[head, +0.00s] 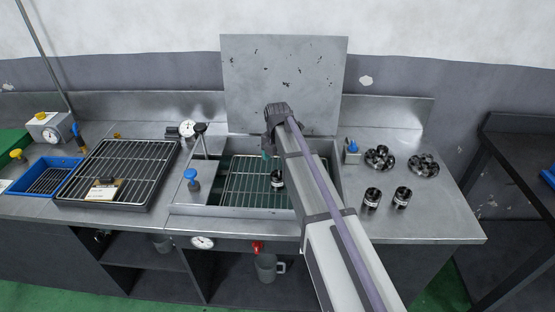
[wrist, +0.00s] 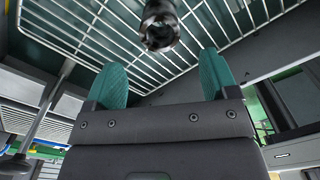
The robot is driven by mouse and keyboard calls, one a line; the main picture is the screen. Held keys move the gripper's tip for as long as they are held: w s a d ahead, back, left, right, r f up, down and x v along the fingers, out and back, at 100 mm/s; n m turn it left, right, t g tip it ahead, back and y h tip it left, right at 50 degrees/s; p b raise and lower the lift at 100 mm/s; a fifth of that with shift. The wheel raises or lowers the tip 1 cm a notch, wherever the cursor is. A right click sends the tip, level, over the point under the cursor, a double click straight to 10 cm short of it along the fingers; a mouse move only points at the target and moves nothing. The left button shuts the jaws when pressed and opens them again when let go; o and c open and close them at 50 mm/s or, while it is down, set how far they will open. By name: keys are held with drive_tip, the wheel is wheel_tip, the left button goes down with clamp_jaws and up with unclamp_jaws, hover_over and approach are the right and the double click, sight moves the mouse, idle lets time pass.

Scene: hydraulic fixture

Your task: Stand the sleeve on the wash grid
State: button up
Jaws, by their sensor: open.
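A dark metal sleeve with a shiny band (head: 278,179) stands on the wire wash grid (head: 245,185) inside the sink; it looks upright. In the wrist view the sleeve (wrist: 160,25) shows its open round end, just beyond my fingertips, with the grid wires (wrist: 85,38) around it. My gripper (head: 266,155) is over the sink, beside the sleeve. In the wrist view its two teal fingers (wrist: 161,62) are spread apart, with nothing between them. The sleeve is apart from both fingers. My arm hides the right part of the grid.
Two similar sleeves (head: 372,198) (head: 402,197) stand on the counter to the right, before two dishes of metal parts (head: 379,158) (head: 424,165). A raised lid (head: 284,80) stands behind the sink. A blue-knobbed fitting (head: 192,180) is at its left rim, by a wire rack (head: 125,165).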

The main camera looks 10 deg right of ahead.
wheel_tip(320, 180, up, 2)
drive_tip(key=shift+r+p, duration=0.15)
drive_tip(key=shift+p, duration=0.2)
drive_tip(key=shift+s, duration=0.1)
drive_tip(key=s+m, duration=2.5)
drive_tip(key=m, duration=0.1)
drive_tip(key=shift+s+f, duration=0.2)
drive_tip(key=shift+s, duration=0.1)
